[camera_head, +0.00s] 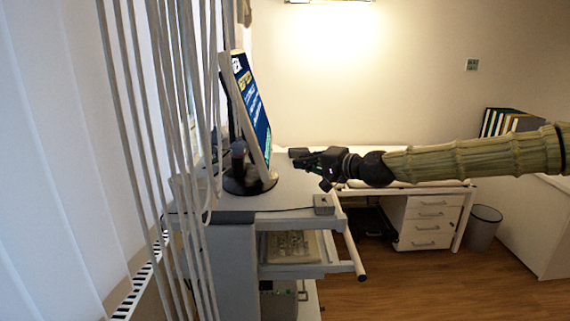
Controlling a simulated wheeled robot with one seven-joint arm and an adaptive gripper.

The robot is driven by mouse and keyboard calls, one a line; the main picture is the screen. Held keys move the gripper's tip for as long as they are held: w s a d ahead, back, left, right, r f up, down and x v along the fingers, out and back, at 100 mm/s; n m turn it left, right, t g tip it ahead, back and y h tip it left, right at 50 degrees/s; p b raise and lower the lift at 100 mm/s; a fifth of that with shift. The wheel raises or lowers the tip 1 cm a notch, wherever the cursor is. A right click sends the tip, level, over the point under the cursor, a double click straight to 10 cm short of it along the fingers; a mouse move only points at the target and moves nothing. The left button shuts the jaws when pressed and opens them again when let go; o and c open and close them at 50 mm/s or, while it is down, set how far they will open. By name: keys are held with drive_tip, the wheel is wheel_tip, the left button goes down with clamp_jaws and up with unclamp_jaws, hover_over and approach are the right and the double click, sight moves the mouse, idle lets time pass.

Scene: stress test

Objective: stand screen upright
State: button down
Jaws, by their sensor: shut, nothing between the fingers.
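The screen (251,110) is a flat monitor with a pale frame and a dark blue display carrying yellow and white text. It stands on a round dark base (249,182) on top of the cart (290,190). The screen is tilted, its top leaning left and back toward the hanging cords. My arm comes in from the right in a greenish ribbed sleeve. My gripper (302,164) is black and shut, with nothing in it. In the picture it is right of the screen's lower edge, with a visible gap between them.
Pale cords (176,150) hang in front of the cart's left side. A small grey box (324,205) sits at the cart's front right corner. A keyboard lies on the shelf below. Behind are a desk with drawers (427,222), a bin (484,228) and binders (503,122).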

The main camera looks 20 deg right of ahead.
drive_tip(key=w+a+f+p, duration=0.1)
drive_tip(key=w+a+p, duration=0.1)
drive_tip(key=a, duration=0.3)
drive_tip(key=shift+w+f, duration=0.35)
drive_tip(key=shift+w, duration=0.25)
drive_tip(key=shift+f, duration=0.1)
drive_tip(key=a+f+b, duration=0.1)
drive_tip(key=b, duration=0.3)
drive_tip(key=shift+w+f+m+t, duration=0.1)
drive_tip(key=shift+w+m+t, duration=0.05)
drive_tip(key=shift+m+t, duration=0.15)
drive_tip(key=a+b, duration=0.1)
drive_tip(key=b, duration=0.1)
drive_tip(key=f+y+b, duration=0.1)
drive_tip(key=b, duration=0.2)
drive_tip(key=shift+w+a+m+t, duration=0.25)
drive_tip(key=shift+a+m+t, duration=0.05)
drive_tip(key=shift+a+m, duration=0.1)
drive_tip(key=shift+w+a+f+b, duration=0.1)
drive_tip(key=shift+a+b, duration=0.2)
drive_tip(key=shift+b, duration=0.55)
drive_tip(key=shift+w+a+b, duration=0.2)
drive_tip(key=shift+a+b, duration=0.35)
drive_tip(key=shift+a, duration=0.2)
drive_tip(key=shift+d, duration=0.1)
